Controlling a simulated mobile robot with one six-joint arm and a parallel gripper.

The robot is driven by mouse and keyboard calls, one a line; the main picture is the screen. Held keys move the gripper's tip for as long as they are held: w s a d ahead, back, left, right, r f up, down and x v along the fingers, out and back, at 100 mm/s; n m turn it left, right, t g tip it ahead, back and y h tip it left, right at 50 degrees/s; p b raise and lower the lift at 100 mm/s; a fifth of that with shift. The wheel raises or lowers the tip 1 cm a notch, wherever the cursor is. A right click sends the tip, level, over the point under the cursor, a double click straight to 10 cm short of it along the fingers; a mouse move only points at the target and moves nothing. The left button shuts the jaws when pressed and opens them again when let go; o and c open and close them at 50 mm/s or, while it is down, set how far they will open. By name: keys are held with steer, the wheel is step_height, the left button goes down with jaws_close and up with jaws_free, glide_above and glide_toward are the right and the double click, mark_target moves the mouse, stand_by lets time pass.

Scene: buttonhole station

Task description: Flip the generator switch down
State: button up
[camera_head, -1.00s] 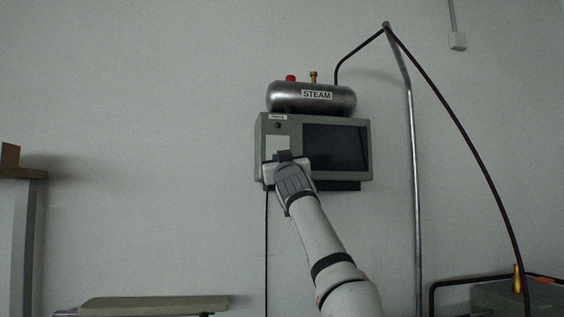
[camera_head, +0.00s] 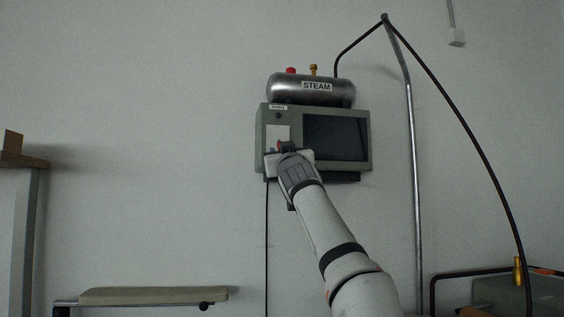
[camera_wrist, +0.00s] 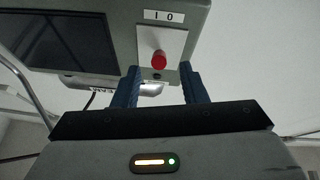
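The generator is a grey box (camera_head: 262,135) on the wall, with a dark screen and a steel tank (camera_head: 290,92) labelled STEAM on top. Its switch has a red tip (camera_wrist: 159,60) on a pale plate (camera_wrist: 178,45) in the wrist view, with a label reading "I 0" (camera_wrist: 163,16). A bit of the red switch also shows in the head view (camera_head: 281,146), just left of the fingers. My gripper (camera_wrist: 160,82) is open, its two blue fingers apart, with the red tip between them in the picture. I cannot tell whether they touch the switch.
A metal pole (camera_head: 411,130) and a dark hose (camera_head: 465,120) stand right of the generator. A padded board (camera_head: 150,295) is at the lower left. A black cable (camera_head: 267,240) hangs below the box.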

steer(key=shift+b+v, duration=1.3)
steer(key=shift+v, duration=0.65)
steer(key=s+d+f+m+g+h+p, duration=0.25)
steer(key=d+f+g+p, duration=0.25)
steer(key=d+f+p, duration=0.25)
steer(key=s+d+f+m+g+h+p, duration=0.1)
steer(key=s+d+f+g+h+p, duration=0.3)
steer(key=d+f+p, duration=0.4)
steer(key=s+d+f+g+p, duration=0.1)
steer(key=s+f+g+p, duration=0.2)
steer(key=s+f, duration=0.3)
steer(key=s+d+f+m+g+p, duration=0.1)
steer(key=s+f+g+p, duration=0.3)
steer(key=s, duration=1)
steer(key=s+d+f+g+p, duration=0.2)
steer(key=s+f+g+p, duration=0.2)
steer(key=s+f, duration=0.5)
steer(key=shift+s+d+f+y+p, duration=0.25)
steer(key=shift+s+d+y+p, duration=0.15)
steer(key=shift+s+p, duration=0.7)
